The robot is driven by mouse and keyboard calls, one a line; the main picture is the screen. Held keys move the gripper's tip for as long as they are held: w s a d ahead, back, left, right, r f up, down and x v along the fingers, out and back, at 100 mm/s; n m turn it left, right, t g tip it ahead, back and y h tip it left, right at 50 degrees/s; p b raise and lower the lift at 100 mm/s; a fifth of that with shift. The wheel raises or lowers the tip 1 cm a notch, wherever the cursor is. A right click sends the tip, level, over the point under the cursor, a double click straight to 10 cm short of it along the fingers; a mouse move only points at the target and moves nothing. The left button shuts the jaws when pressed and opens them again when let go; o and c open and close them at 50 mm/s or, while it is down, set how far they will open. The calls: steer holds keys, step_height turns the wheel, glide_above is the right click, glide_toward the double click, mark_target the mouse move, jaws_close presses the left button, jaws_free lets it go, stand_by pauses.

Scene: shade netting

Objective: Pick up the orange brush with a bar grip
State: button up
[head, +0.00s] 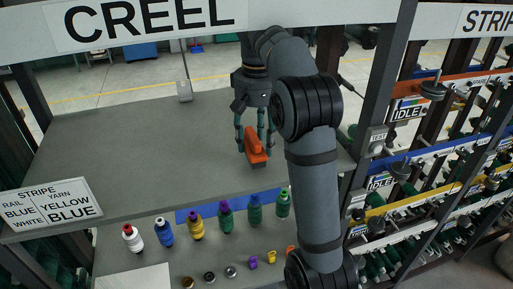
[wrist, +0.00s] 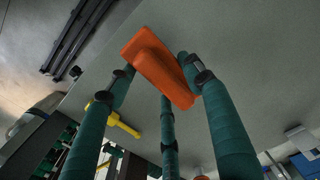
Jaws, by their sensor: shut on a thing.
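The orange brush (head: 256,158) is at my gripper's fingertips, over the grey table top in the head view. In the wrist view the brush (wrist: 152,58) lies at a slant between the tips of the teal fingers. My gripper (head: 254,138) points down and is shut on the brush, with fingers on opposite sides of it; it also shows in the wrist view (wrist: 157,76). A third finger shows below the brush there. I cannot tell whether the brush's underside touches the table or hangs just above it.
The grey table (head: 150,150) is clear to the left of the brush. Several yarn cones, such as a white one (head: 132,238), stand in front with a blue strip (head: 235,206) behind them. Small yellow, purple and orange pieces lie nearer. A rack (head: 440,160) stands at right.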

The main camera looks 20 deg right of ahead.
steer(key=s+d+r, duration=0.3)
steer(key=s+r, duration=0.5)
steer(key=s, duration=0.3)
steer(key=shift+s+d, duration=0.15)
steer(key=shift+d, duration=0.1)
steer(key=o, duration=0.7)
steer(key=shift+c, duration=0.2)
steer(key=c, duration=0.5)
